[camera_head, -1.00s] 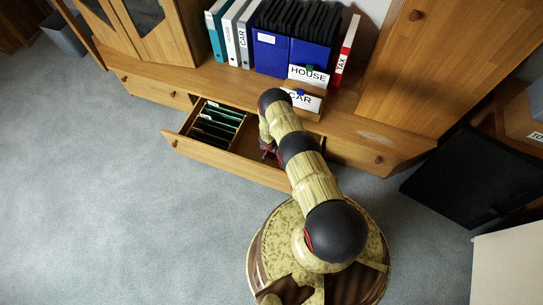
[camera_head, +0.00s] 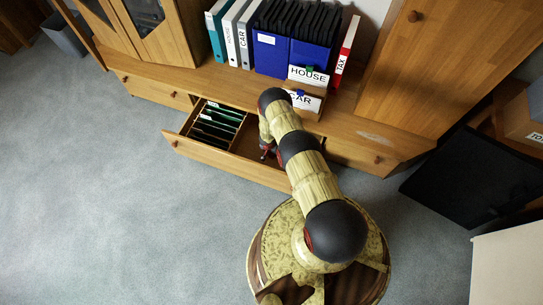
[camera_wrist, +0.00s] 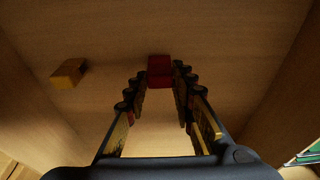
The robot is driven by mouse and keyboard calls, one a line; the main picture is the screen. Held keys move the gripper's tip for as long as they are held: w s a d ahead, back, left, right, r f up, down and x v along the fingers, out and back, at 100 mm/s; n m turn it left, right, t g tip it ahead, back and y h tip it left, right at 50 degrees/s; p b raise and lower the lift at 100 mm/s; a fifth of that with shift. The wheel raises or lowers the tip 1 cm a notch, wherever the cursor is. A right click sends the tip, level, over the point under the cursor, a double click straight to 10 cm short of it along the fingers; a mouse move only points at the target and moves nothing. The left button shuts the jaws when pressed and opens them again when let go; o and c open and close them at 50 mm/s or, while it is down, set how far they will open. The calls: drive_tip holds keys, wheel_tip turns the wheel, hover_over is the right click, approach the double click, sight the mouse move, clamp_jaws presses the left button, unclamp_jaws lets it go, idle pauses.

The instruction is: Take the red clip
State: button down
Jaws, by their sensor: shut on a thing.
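The red clip (camera_wrist: 159,66) shows at the top centre of the wrist view, between the fingertips of my gripper (camera_wrist: 159,82). My gripper is shut on it, with the fingers on either side of it. The clip is inside the open drawer (camera_head: 215,157). In the head view my gripper (camera_head: 267,152) reaches down into the right part of that drawer, and my arm hides much of it. The clip cannot be made out there.
A yellow clip (camera_wrist: 68,73) lies on the drawer floor left of my gripper. Hanging files (camera_head: 217,122) fill the drawer's left part. The drawer walls stand close around my gripper. Above are binders (camera_head: 235,40) and boxes labelled HOUSE (camera_head: 308,75) and CAR (camera_head: 307,101).

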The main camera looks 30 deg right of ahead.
sight(271, 154)
drive_tip(key=shift+r+p, duration=0.7)
drive_tip(key=shift+r, duration=0.45)
wheel_tip(271, 154, up, 8)
drive_tip(key=p, duration=0.4)
idle(0.7)
idle(0.5)
